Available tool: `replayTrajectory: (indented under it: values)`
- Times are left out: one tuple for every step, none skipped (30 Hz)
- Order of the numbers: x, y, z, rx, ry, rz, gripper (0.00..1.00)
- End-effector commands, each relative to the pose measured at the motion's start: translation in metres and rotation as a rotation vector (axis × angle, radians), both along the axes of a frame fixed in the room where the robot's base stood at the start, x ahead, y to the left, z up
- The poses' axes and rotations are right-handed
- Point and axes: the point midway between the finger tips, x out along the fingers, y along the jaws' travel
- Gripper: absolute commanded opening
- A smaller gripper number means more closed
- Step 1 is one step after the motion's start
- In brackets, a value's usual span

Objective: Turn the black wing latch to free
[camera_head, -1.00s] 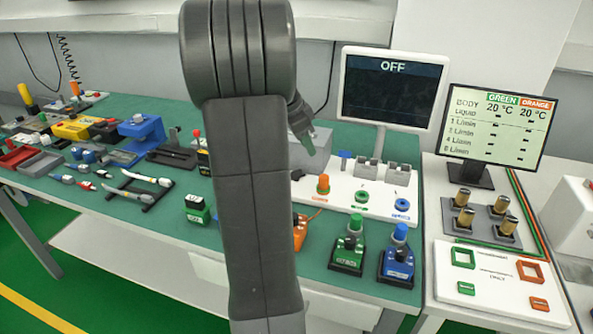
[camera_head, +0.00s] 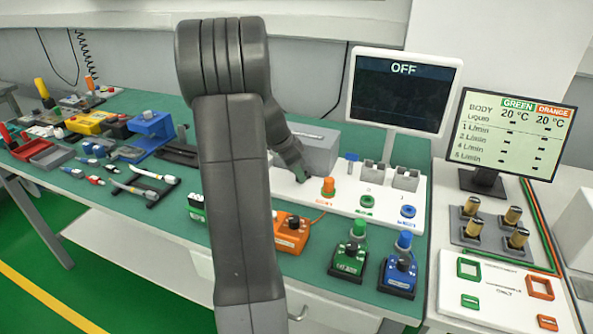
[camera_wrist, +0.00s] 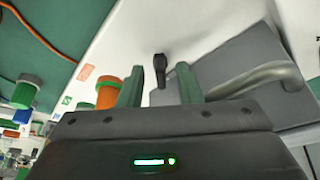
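The black wing latch (camera_wrist: 160,66) shows in the wrist view as a small dark knob on the white panel (camera_wrist: 113,48), close to the grey box (camera_wrist: 228,65). My gripper (camera_wrist: 159,88) is open, with one green finger on each side of the latch in the picture. The latch appears beyond the fingertips, and I cannot tell any contact. In the head view my gripper (camera_head: 302,178) is low over the white panel, in front of the grey box (camera_head: 312,150). The latch cannot be made out there.
An orange knob (camera_head: 328,187) stands just right of my gripper. A green ring (camera_head: 367,201) and a blue one (camera_head: 407,211) sit farther right. A curved grey handle (camera_wrist: 262,78) lies to the right in the wrist view. The screen (camera_head: 402,92) reads OFF.

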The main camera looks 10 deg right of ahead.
Motion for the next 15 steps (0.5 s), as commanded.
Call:
replayTrajectory:
  values:
    - [0.0000,0.0001,0.0002,0.000,0.000,0.000,0.22]
    - [0.0001,0.0001,0.0002,0.000,0.000,0.000,0.16]
    - [0.0001,0.0001,0.0002,0.000,0.000,0.000,0.08]
    - [0.0001,0.0001,0.0003,0.000,0.000,0.000,0.02]
    - [0.0000,0.0001,0.0003,0.000,0.000,0.000,0.00]
    - [0.0000,0.0001,0.0003,0.000,0.000,0.000,0.00]
    - [0.0000,0.0001,0.0003,0.000,0.000,0.000,0.00]
    - [0.0000,0.0001,0.0003,0.000,0.000,0.000,0.00]
    - [0.0003,0.0002,-0.0002,0.000,0.000,-0.004,0.00]
    - [0.0007,0.0002,-0.0008,0.000,-0.001,-0.013,0.00]
    - [0.0012,0.0002,-0.0014,0.000,0.000,-0.027,0.00]
    - [0.0017,0.0003,-0.0022,0.000,0.000,-0.053,0.00]
    - [0.0022,0.0004,-0.0023,0.000,-0.001,-0.071,0.00]
    - [0.0025,0.0004,-0.0021,0.000,-0.001,-0.091,0.00]
    - [0.0030,0.0004,-0.0016,0.000,-0.001,-0.111,0.00]
